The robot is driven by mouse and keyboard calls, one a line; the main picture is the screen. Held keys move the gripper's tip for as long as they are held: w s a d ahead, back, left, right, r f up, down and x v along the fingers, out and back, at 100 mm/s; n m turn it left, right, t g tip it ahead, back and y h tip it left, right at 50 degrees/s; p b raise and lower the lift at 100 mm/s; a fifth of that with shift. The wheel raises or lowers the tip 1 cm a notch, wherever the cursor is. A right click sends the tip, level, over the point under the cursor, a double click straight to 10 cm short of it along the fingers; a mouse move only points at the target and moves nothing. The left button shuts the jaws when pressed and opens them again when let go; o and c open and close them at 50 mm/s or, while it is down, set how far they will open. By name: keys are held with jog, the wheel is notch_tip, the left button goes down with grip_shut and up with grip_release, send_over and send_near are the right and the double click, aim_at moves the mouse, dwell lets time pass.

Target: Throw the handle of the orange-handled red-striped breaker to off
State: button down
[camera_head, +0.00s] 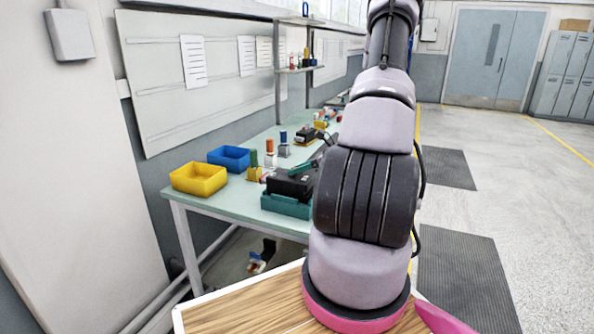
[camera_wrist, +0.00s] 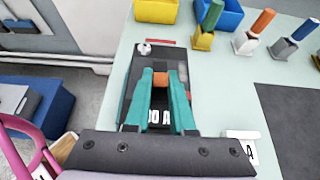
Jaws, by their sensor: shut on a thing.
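In the wrist view, the breaker (camera_wrist: 137,72) is a dark box on the pale green bench, with a red strip (camera_wrist: 155,42) at its far end. Its orange handle (camera_wrist: 161,78) stands between the teal fingertips of my gripper (camera_wrist: 160,84). My gripper is shut on the handle, with a finger on each side. White marks on the breaker face show between the fingers, partly hidden. In the head view, a black and teal shape (camera_head: 288,193) sits at the bench's near end; I cannot clearly separate gripper from breaker there.
A yellow bin (camera_head: 198,179) and a blue bin (camera_head: 229,158) stand beyond the breaker. Holders with green, orange (camera_wrist: 264,21) and blue handles stand close by. A white tag marked A (camera_wrist: 243,147) is right of my gripper. A dark mat (camera_wrist: 287,115) lies farther right.

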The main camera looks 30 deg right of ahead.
jog(key=c, duration=0.8)
grip_release()
jog(key=shift+o, duration=0.2)
jog(key=v, duration=1)
jog(key=shift+s+d+r, duration=0.2)
jog(key=shift+s, duration=0.1)
jog(key=s+a+r+n+g+h, duration=0.1)
jog(key=s+a+r+n+g, duration=0.15)
jog(key=a+r+n, duration=0.55)
jog(key=s+a+r+n+g, duration=0.1)
jog(key=a+r+n+g, duration=0.3)
jog(key=a+r, duration=0.45)
jog(key=s+a+r+n+t+h, duration=0.4)
jog(key=s+a+r+n, duration=0.4)
jog(key=s+r+n, duration=0.3)
jog(key=shift+s+n+h, duration=0.25)
jog(key=shift+n+h, duration=0.05)
jog(key=shift+n, duration=0.4)
